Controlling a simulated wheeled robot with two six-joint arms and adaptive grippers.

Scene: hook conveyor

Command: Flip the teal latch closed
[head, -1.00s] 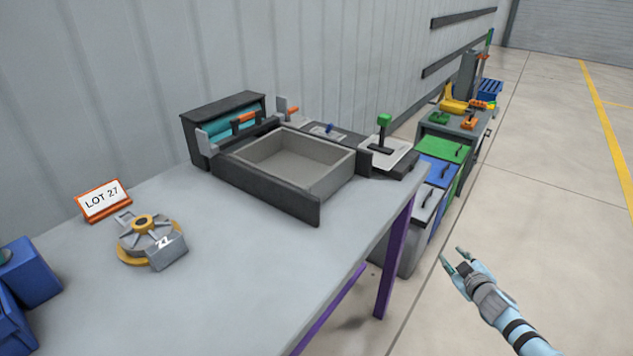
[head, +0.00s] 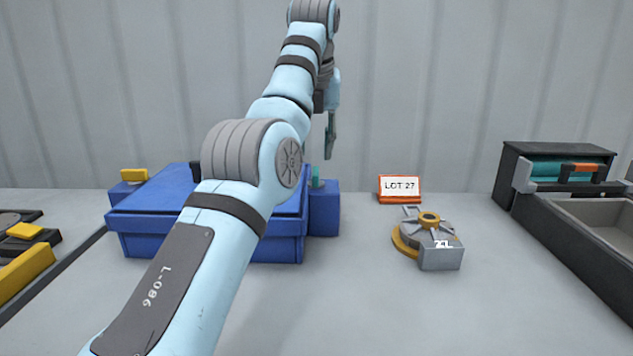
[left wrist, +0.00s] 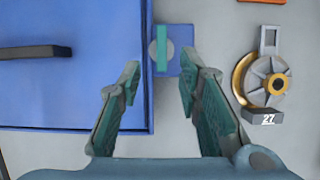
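The teal latch (head: 316,178) is a narrow bar on a small blue block (head: 325,212) at the right side of a blue box (head: 205,225). In the left wrist view the latch (left wrist: 162,50) is a teal strip lying across a grey disc, just beyond my fingertips. My left gripper (head: 330,150) hangs pointing down above the block, seen nearly edge-on in the head view. In the left wrist view my left gripper (left wrist: 159,75) is open, with nothing between its fingers. No touch with the latch shows. My right gripper is not in view.
A grey and yellow wheel-like part (head: 428,235) stands right of the box, before a LOT 27 sign (head: 400,188). A dark-framed tray (head: 575,240) is at the far right. The box lid has a dark handle (left wrist: 35,52). Table between box and wheel part is clear.

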